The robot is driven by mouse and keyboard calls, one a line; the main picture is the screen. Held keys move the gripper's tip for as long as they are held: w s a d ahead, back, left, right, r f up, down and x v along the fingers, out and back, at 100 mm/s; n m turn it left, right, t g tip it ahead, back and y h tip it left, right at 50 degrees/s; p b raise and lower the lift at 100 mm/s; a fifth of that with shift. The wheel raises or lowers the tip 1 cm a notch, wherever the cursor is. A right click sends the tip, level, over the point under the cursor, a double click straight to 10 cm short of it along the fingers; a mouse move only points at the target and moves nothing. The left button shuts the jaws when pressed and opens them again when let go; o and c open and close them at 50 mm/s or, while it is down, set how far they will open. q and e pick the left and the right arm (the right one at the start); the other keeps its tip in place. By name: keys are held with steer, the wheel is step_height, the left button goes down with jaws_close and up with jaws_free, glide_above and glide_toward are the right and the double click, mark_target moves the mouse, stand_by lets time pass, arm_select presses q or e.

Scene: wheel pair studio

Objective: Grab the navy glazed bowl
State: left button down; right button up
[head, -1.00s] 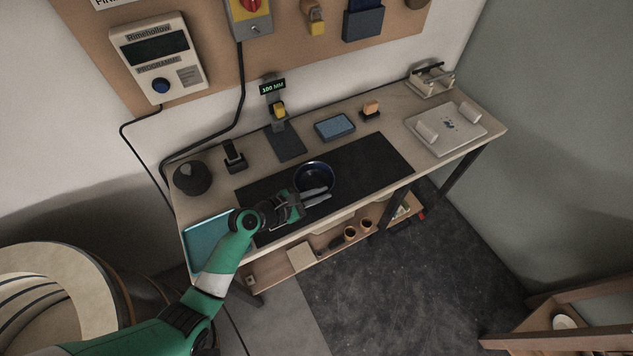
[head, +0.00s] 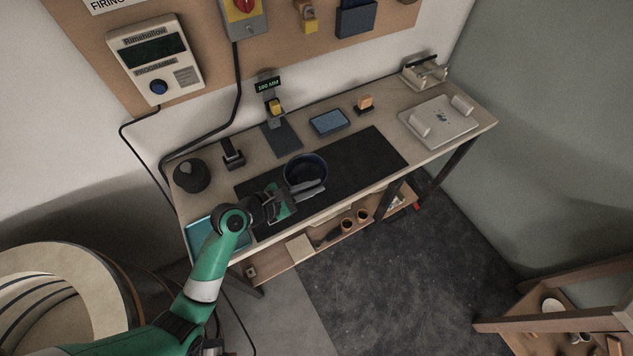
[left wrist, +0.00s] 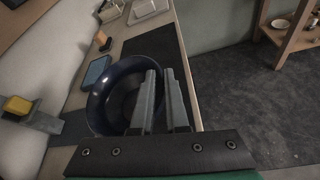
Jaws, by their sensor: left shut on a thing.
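The navy glazed bowl (head: 305,166) is upright over the dark mat (head: 365,158) on the workbench. It also shows in the left wrist view (left wrist: 108,96), its hollow open to the camera. My left gripper (head: 316,188) is at the bowl's near side, shut on its rim. In the left wrist view, one finger of the left gripper (left wrist: 164,100) reaches inside the bowl and the other lies outside its wall. I cannot tell whether the bowl's base is touching the mat. My right gripper is not in view.
A teal tray (head: 201,238) lies at the bench's left end, beside my left arm. The mat's right half is clear.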

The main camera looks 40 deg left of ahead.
arm_select(q)
steer(key=s+d+r+p, duration=0.3)
steer(key=s+r, duration=0.3)
steer(key=s, duration=0.3)
steer(key=shift+s+d+p, duration=0.3)
steer(key=shift+s+d, duration=0.05)
steer(key=shift+d, duration=0.4)
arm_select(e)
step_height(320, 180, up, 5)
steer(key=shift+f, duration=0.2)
